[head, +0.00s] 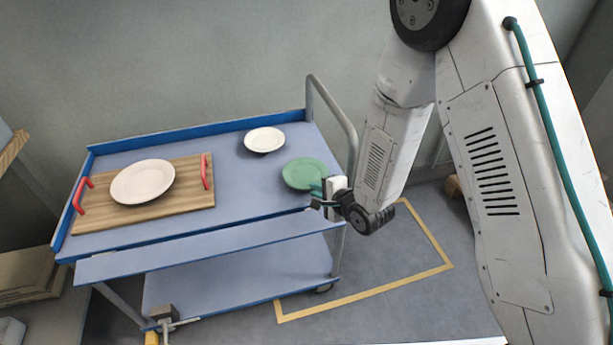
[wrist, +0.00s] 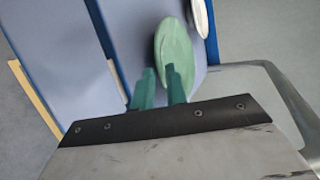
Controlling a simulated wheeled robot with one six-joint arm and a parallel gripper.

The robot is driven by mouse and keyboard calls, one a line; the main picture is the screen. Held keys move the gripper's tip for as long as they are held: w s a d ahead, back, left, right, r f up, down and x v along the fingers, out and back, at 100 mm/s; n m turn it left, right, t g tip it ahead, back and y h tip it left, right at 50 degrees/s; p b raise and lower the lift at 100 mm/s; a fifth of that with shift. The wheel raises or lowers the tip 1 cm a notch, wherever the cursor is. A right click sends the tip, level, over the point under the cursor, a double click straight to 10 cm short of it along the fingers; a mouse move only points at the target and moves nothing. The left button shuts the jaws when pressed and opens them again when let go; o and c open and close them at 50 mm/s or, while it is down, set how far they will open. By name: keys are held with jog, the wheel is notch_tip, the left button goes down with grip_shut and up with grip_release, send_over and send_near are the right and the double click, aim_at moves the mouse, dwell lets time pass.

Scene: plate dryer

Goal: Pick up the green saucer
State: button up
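The green saucer (head: 303,173) lies on the top shelf of the blue cart, near its right end. My gripper (head: 317,194) is at the saucer's near right edge in the head view. In the wrist view, the two teal fingers of my gripper (wrist: 159,80) stand a little apart. The green saucer (wrist: 174,50) lies just beyond them, and the right finger overlaps its near edge. I cannot tell whether a finger touches it. The saucer looks flat on the shelf.
A small white saucer (head: 264,140) lies behind the green one. A white plate (head: 143,182) rests on a wooden board (head: 194,189) with red handles at the left. The cart (head: 225,184) has a raised blue rim and a grey push handle (head: 336,108) at the right.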

aim_at(311, 189)
jog(key=x, duration=0.3)
jog(key=shift+w+a+f, duration=0.1)
jog(key=shift+a, duration=0.05)
jog(key=shift+c, duration=0.3)
grip_shut()
